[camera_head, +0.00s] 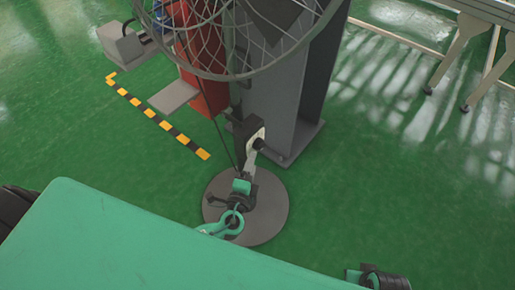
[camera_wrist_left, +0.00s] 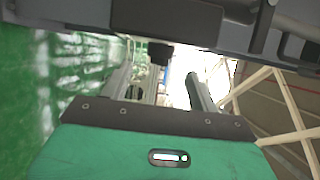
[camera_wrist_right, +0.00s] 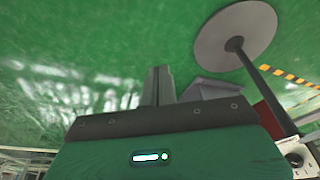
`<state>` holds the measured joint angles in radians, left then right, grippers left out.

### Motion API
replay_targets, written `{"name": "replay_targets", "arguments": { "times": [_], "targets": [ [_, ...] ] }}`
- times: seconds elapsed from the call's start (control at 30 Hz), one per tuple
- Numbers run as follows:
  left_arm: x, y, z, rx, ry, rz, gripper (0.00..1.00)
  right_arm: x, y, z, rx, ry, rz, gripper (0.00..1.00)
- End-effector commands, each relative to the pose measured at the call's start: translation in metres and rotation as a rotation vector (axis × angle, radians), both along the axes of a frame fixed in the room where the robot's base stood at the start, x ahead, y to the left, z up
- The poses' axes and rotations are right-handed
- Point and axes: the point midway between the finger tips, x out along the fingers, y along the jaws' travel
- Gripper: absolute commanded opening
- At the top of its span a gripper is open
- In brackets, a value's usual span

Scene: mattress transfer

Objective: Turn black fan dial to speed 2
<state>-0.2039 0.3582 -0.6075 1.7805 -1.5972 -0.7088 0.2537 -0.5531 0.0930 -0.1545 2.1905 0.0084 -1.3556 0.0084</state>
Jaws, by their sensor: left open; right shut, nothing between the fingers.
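The black fan's control box has a pale panel with a black dial (camera_head: 258,143) on its right side in the head view. The panel and dial also show at the lower right edge of the right wrist view (camera_wrist_right: 296,160). My left gripper (camera_head: 251,164) is open just below the dial in the head view. In the left wrist view a black knob (camera_wrist_left: 160,53), seemingly the dial, lies between its spread fingers; contact cannot be told. The dial's setting is unreadable. My right gripper (camera_wrist_right: 158,72) is shut and empty, apart from the fan.
The fan's wire cage (camera_head: 240,62) hangs above, and its round base (camera_head: 272,208) stands on green floor. A grey column (camera_head: 290,110) and red box (camera_head: 200,90) stand close behind. Striped tape (camera_head: 160,119) marks the floor.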

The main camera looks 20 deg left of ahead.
Motion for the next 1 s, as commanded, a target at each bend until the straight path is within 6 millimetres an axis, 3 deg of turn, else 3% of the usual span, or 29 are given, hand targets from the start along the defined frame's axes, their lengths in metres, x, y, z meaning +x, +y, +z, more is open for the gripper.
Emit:
{"name": "replay_targets", "arguments": {
  "times": [0.1, 0.33, 0.77, 1.0],
  "targets": [
    [0.025, 0.002, 0.002, 0.0, -0.001, 0.002, 0.61, 0.0, 0.0, -0.005, 0.0, 0.007, 0.0, 0.0],
    [0.056, 0.003, 0.001, -0.001, 0.0, 0.001, 0.61, -0.001, 0.0, -0.014, -0.003, 0.02, 0.0, 0.0],
    [0.065, 0.003, 0.0, -0.001, 0.001, 0.001, 0.61, 0.0, 0.0, -0.016, -0.003, 0.015, 0.0, 0.0],
    [0.065, 0.003, 0.0, -0.001, 0.001, 0.001, 0.17, 0.002, 0.0, -0.016, -0.003, 0.014, 0.001, 0.0]
  ]
}}
